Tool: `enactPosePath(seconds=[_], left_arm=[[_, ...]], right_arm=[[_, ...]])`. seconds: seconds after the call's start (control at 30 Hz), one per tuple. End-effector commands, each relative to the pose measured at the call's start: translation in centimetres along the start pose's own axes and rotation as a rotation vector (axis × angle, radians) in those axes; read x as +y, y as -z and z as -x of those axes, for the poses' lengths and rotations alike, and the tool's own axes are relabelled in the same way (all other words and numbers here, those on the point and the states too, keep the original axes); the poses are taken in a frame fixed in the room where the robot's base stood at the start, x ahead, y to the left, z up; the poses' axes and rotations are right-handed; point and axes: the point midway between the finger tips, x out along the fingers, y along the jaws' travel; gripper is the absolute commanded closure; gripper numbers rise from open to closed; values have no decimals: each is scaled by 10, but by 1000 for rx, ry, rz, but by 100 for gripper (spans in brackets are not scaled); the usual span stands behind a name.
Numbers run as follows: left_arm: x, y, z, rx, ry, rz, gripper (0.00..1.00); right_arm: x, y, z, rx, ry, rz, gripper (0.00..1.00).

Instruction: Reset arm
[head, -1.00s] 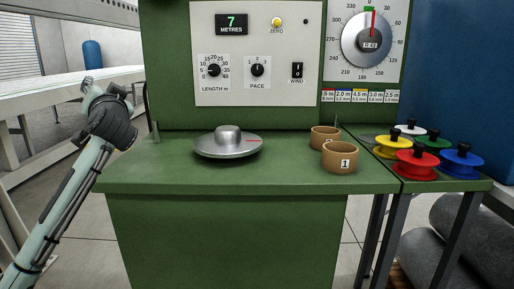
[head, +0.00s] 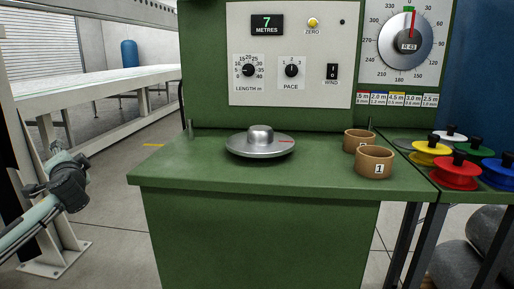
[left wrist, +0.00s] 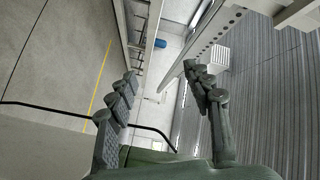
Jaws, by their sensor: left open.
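My left arm comes in from the left in the head view, with its gripper (head: 57,160) held left of the green bench, apart from it. In the left wrist view the left gripper (left wrist: 164,95) has its two fingers spread apart with nothing between them. Beyond the fingers are the grey floor and the wall of the hall. My right gripper is in neither view.
The green bench (head: 265,172) carries a silver spool disc (head: 260,147), two brown cups (head: 375,162) and, at right, several coloured spools (head: 455,174). A control panel (head: 290,60) and dial (head: 405,42) stand behind. A white gantry table (head: 100,85) lies at left; clear floor (head: 120,215) separates it from the bench.

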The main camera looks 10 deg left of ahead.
Motion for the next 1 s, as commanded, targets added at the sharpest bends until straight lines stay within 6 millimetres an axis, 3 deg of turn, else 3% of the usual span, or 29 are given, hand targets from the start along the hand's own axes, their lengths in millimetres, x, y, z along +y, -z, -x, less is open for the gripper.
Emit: enactPosePath(seconds=[0.03,0.2,0.4,0.5,0.83,1.0], left_arm=[[36,-27,2,-29,-63,-40,49],[130,-116,22,-121,-252,-146,49],[212,-226,67,-232,-453,-255,49],[235,-270,90,-279,-527,-293,49],[277,-384,160,-405,-706,-389,49],[332,-380,210,-447,-793,-259,49]], right_arm=[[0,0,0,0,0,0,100],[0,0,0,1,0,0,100],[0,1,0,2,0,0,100],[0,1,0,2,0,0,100],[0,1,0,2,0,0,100],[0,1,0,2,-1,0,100]])
